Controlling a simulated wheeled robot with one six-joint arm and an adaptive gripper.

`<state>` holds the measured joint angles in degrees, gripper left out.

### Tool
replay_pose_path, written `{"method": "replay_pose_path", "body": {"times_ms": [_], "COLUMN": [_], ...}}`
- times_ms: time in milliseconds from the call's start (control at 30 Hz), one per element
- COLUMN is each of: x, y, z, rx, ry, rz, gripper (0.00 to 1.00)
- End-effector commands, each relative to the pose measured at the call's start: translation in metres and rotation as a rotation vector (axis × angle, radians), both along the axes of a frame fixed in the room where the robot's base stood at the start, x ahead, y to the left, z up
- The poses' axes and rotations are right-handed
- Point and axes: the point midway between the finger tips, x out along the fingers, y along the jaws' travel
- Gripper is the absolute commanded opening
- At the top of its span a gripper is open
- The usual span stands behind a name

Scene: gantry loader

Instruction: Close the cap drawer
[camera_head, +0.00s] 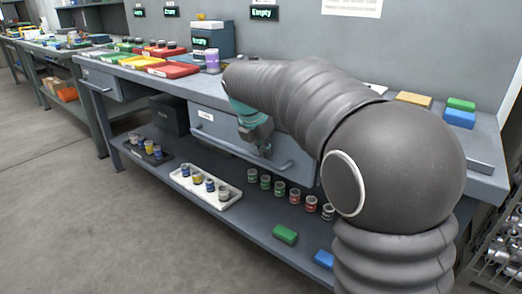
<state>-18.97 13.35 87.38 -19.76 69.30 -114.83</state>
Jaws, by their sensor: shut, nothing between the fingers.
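A grey drawer (222,131) with a long bar handle (230,148) and a small white label is under the bench top, in the middle of the view. The label is too small to read, so I cannot tell if this is the cap drawer. I cannot clearly tell how far the drawer stands out. A second grey drawer (103,82) is at the left end of the bench. My gripper (265,152) is shut and empty, pointing down in front of the middle drawer, close to its handle. I cannot tell if they touch. My arm hides the drawer's upper right part.
The bench top (130,70) holds red, yellow and green trays at the left and coloured blocks at the right. The lower shelf (240,222) carries a white tray (228,202) of jars, a dark tray and several loose jars. Open floor lies at the front left.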

Motion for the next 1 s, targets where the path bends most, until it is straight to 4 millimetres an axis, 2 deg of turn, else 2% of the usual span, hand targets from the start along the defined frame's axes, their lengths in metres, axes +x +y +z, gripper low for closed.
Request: {"method": "replay_pose_path", "body": {"times_ms": [33, 267, 800, 1000], "x": [0.004, 0.005, -0.014, -0.018], "y": [-0.005, -0.007, 0.016, 0.02], "z": [0.001, 0.005, 0.079, 0.093], "rx": [-0.007, -0.007, -0.002, 0.0], "ry": [-0.01, -0.014, -0.009, -0.007], "rz": [-0.004, -0.006, -0.007, -0.015], "gripper": [0.0, 0.0, 0.0, 0.0]}}
